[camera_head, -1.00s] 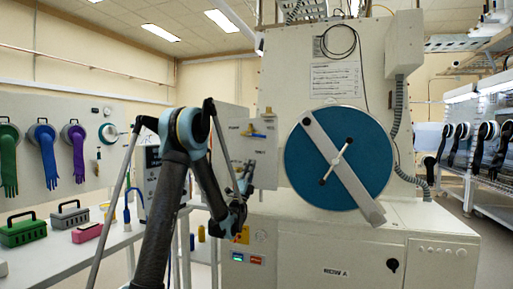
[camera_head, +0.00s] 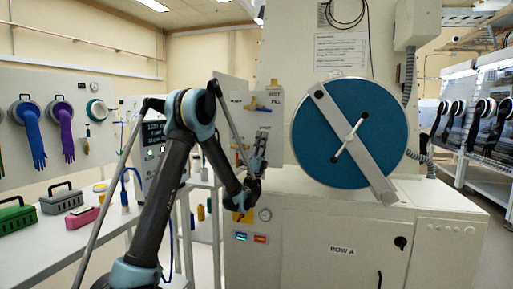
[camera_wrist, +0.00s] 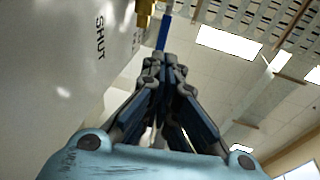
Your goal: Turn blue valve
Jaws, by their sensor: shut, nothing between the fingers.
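The blue valve (camera_head: 257,107) has a blue lever on a brass body, high on a pale panel (camera_head: 236,84). Its lever lies roughly level in the head view. In the wrist view the blue lever (camera_wrist: 164,32) shows just beyond my fingertips, beside the brass fitting (camera_wrist: 145,10). My gripper (camera_head: 263,136) is shut and empty, fingers pointing up, below the valve. In the wrist view my closed fingertips (camera_wrist: 167,61) appear close under the lever; I cannot tell whether they touch it. The word SHUT is on the panel there.
A large blue round door (camera_head: 385,120) with a diagonal bar is to the right. A white cabinet (camera_head: 310,255) stands below it. On the left, a table (camera_head: 60,250) holds a green toolbox (camera_head: 18,223), a grey one (camera_head: 61,200) and a pink box (camera_head: 82,217).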

